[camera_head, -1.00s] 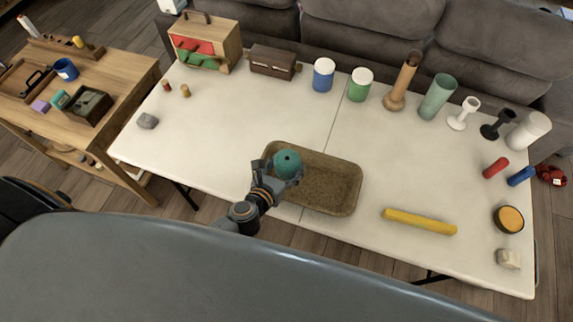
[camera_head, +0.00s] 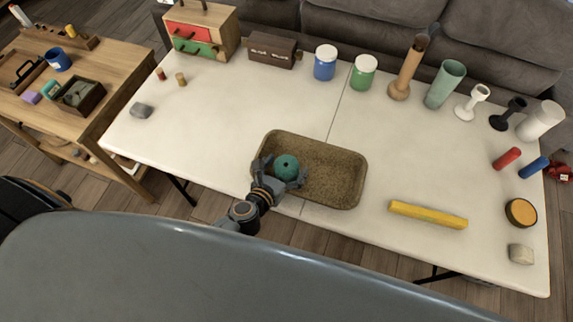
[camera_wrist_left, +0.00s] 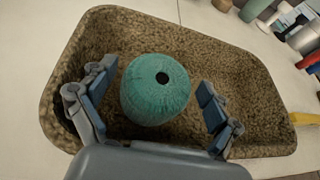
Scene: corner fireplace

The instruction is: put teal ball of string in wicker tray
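The teal ball of string (camera_head: 286,167) rests in the left part of the wicker tray (camera_head: 340,185), a brown speckled tray with rounded corners on the white table. The ball's dark hole faces up. My left gripper (camera_head: 282,171) reaches over the tray's near left edge, with its fingers spread on either side of the ball. In the left wrist view, the ball (camera_wrist_left: 155,100) sits inside the tray (camera_wrist_left: 215,65), with visible gaps between it and both open fingers. My right gripper is not in view.
A yellow bar (camera_head: 428,214) lies right of the tray. Jars, vases and goblets line the table's back edge, with a small drawer cabinet (camera_head: 200,30) at back left. A grey stone (camera_head: 141,110) lies at the left. The table around the tray is mostly clear.

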